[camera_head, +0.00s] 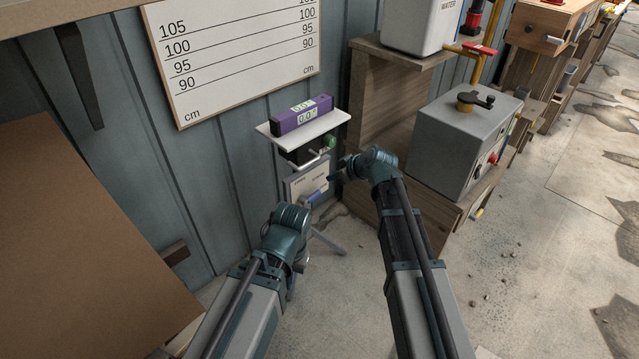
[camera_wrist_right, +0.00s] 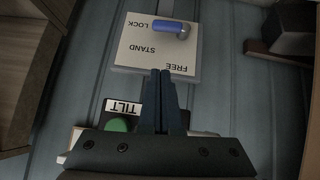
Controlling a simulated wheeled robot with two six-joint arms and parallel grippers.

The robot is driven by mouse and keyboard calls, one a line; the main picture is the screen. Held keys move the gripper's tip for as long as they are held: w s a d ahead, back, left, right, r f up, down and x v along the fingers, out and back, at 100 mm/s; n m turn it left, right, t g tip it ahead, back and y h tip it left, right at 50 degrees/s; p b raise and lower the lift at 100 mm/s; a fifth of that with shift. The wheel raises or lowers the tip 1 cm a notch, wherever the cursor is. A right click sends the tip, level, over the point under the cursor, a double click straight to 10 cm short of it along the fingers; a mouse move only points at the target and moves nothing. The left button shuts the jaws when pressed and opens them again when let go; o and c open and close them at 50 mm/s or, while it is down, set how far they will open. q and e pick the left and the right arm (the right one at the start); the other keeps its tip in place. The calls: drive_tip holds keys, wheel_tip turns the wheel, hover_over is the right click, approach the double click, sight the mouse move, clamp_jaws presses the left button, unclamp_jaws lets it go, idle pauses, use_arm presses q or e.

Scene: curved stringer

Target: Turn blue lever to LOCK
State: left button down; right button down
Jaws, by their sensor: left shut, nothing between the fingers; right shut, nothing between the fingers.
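The blue lever (camera_wrist_right: 170,26) sits on a pale plate (camera_wrist_right: 135,57) printed LOCK, STAND and FREE, which appears upside down in the right wrist view. The lever's handle points left from its pivot, its tip beside the word LOCK. In the head view the lever (camera_head: 313,197) is at the plate's lower edge (camera_head: 305,182). My right gripper (camera_wrist_right: 163,74) is shut and empty, its tips at the plate's FREE-side edge in the picture; contact cannot be told. In the head view it (camera_head: 336,175) is right of the plate. My left gripper (camera_head: 291,214) is shut, lower left; its fingers are mostly hidden.
A white shelf (camera_head: 330,121) with a purple level (camera_head: 290,118) stands above the plate. A green knob (camera_wrist_right: 119,124) and a TILT label (camera_wrist_right: 124,107) lie near my right fingers. A wooden cabinet (camera_head: 385,95) and grey box (camera_head: 450,140) stand right; a brown board (camera_head: 80,230) is left.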

drive_tip(key=shift+f, duration=0.2)
drive_tip(key=b, duration=0.8)
hover_over(317, 193)
drive_tip(key=s, duration=0.2)
wheel_tip(317, 193, down, 7)
drive_tip(key=shift+w+d+f+b, duration=0.15)
drive_tip(key=shift+d+f+b, duration=0.05)
drive_tip(key=shift+f+b, duration=0.7)
drive_tip(key=shift+w+d+f+b, duration=0.15)
drive_tip(key=shift+f+b, duration=0.55)
drive_tip(key=shift+f, duration=0.35)
drive_tip(key=shift+d+f+b, duration=0.2)
drive_tip(key=shift+f+b, duration=0.4)
drive_tip(key=shift+b, duration=0.15)
drive_tip(key=shift+r, duration=0.1)
drive_tip(key=shift+r, duration=0.1)
